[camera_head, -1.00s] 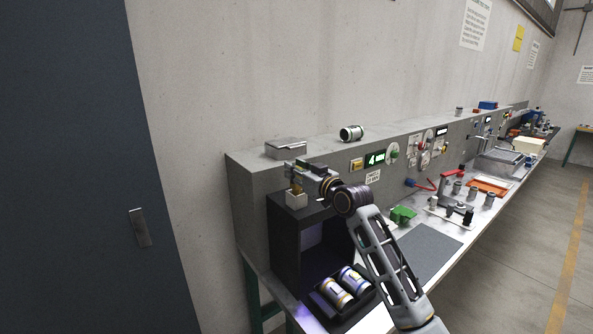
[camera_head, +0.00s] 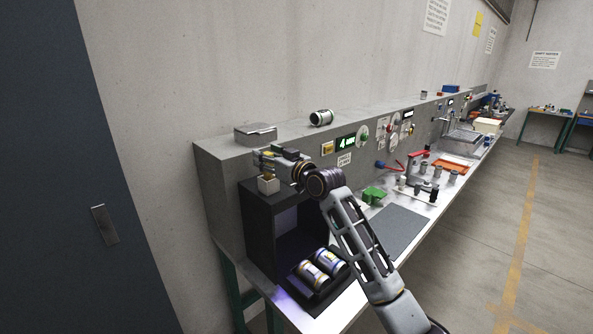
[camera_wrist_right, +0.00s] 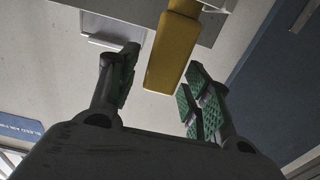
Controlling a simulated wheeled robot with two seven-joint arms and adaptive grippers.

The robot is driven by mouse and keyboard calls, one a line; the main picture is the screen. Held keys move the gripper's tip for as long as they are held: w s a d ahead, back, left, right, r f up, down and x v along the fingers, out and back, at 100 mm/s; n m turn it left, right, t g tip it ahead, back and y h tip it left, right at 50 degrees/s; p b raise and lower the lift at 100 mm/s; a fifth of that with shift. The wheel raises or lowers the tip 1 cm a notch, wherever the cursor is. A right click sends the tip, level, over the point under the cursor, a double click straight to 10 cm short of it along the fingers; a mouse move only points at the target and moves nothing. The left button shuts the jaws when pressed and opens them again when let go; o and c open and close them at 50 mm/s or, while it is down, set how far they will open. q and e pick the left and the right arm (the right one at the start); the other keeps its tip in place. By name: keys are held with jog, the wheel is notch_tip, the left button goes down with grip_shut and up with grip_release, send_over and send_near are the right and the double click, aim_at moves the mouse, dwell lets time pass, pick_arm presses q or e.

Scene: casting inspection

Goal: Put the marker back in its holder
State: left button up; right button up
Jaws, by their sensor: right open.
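A yellow marker (camera_wrist_right: 173,50) shows large in the right wrist view, between the two fingers with gaps at both sides. In the head view a small yellow-orange piece of it (camera_head: 267,177) shows at the mouth of a pale square cup, the holder (camera_head: 268,187). It looks upright in the cup, but how deep it sits is hidden. The holder stands on top of a black box. My right gripper (camera_head: 263,160) is just above the holder, and its green-padded fingers (camera_wrist_right: 160,88) are open. My left gripper is out of view.
The black box (camera_head: 258,222) is open in front, with two metal cylinders (camera_head: 321,267) on a tray below. A grey lidded box (camera_head: 255,134) and a small cylinder (camera_head: 321,117) lie on the ledge behind. A grey mat (camera_head: 398,231) lies clear on the bench.

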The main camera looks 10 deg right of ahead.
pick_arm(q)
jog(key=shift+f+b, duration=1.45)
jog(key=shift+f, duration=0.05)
pick_arm(e)
jog(key=v, duration=1.3)
jog(key=shift+d+r, duration=0.15)
jog(key=shift+d, duration=0.05)
jog(key=shift+d, duration=0.1)
